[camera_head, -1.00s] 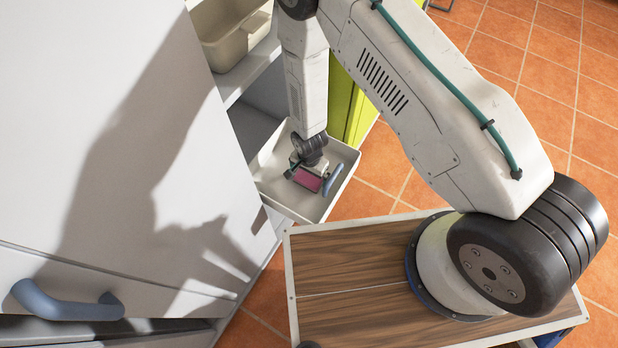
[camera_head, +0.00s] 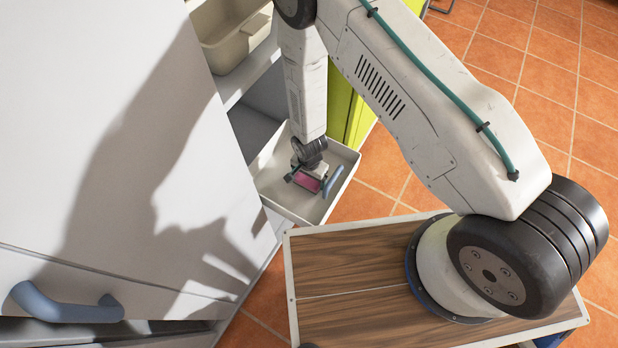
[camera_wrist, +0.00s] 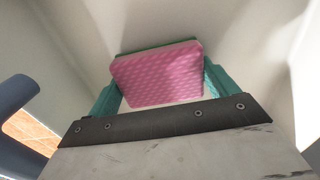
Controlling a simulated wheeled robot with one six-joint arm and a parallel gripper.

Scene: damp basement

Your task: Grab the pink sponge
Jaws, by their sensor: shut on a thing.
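The pink sponge (camera_wrist: 158,77) is between the two teal fingers of my gripper (camera_wrist: 160,92) in the wrist view. It has a textured pink face and a dark green layer along its far edge. My gripper is shut on it, with a finger at its left and right sides. In the head view the sponge (camera_head: 307,183) shows as a small pink patch below my gripper (camera_head: 305,180), inside or just above a white open drawer (camera_head: 345,156). I cannot tell whether the sponge touches the drawer floor.
A blue-grey handle (camera_head: 333,180) is on the drawer's front; it also shows at the left in the wrist view (camera_wrist: 14,95). A beige bin (camera_head: 235,50) sits on the shelf above. A large white panel (camera_head: 110,130) fills the left. A lime-green cabinet side (camera_head: 350,105) stands behind the drawer.

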